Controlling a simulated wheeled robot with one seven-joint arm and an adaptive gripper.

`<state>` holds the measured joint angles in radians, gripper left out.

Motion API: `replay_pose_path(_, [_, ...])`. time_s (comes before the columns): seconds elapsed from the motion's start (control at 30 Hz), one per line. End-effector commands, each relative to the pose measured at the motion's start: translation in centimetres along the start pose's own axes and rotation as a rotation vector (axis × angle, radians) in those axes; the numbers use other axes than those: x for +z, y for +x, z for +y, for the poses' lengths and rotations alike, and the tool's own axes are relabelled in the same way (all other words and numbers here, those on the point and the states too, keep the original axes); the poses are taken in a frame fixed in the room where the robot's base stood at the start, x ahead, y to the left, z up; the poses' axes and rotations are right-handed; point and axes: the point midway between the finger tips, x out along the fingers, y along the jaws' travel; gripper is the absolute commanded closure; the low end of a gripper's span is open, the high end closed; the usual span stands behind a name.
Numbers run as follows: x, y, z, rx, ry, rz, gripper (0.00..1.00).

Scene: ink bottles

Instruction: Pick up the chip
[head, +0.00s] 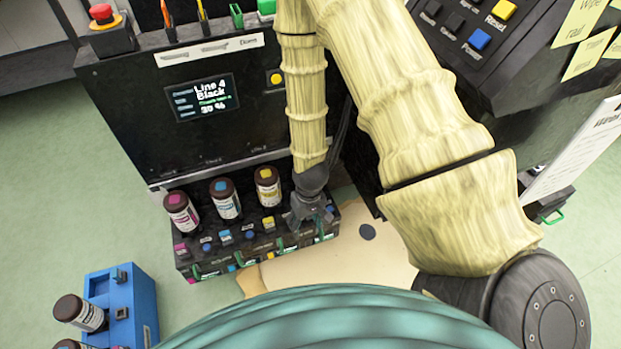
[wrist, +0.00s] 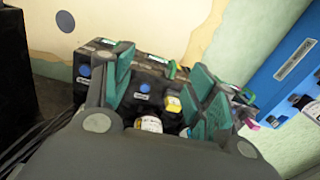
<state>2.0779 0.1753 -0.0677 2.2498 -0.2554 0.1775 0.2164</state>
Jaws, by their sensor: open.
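My gripper (head: 311,212) is over the right end of the black ink station's front ledge. In the wrist view my gripper (wrist: 163,75) has its teal fingers spread, with nothing held between them. Small coloured pieces line the ledge: a magenta one (head: 181,249), a light blue one (head: 226,236) and a yellow one (head: 268,222). The yellow piece (wrist: 173,104) and a blue piece (wrist: 143,90) also show between the fingers in the wrist view. I cannot tell which piece is the chip. My gripper hides the ledge's right end in the head view.
Three dark-capped bottles, magenta (head: 181,213), blue (head: 225,200) and yellow (head: 267,187), stand behind the pieces. A blue rack (head: 143,301) with bottles is at the lower left. A control panel (head: 478,38) is at the upper right. Green floor lies open at the left.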

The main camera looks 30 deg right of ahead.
Motion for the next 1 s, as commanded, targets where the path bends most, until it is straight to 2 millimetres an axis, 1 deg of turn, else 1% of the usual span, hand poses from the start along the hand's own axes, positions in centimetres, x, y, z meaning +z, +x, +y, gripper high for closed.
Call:
replay_pose_path(0.03, [-1.4,1.5,0.5,0.000,0.008,0.006,0.43])
replay_pose_path(0.1, [-2.9,1.9,1.2,0.004,0.015,0.007,0.43])
replay_pose_path(0.3, [-7.0,2.6,3.3,0.020,0.039,0.009,0.43])
replay_pose_path(0.5, [-10.2,2.5,5.7,0.045,0.064,0.010,0.43])
replay_pose_path(0.6, [-11.2,2.3,6.5,0.056,0.073,0.011,0.43])
replay_pose_path(0.8, [-12.2,1.8,7.5,0.069,0.084,0.009,0.43])
replay_pose_path(0.9, [-12.2,2.2,7.6,0.071,0.085,0.009,0.43])
replay_pose_path(1.0, [-12.2,3.1,7.7,0.071,0.085,0.008,0.43])
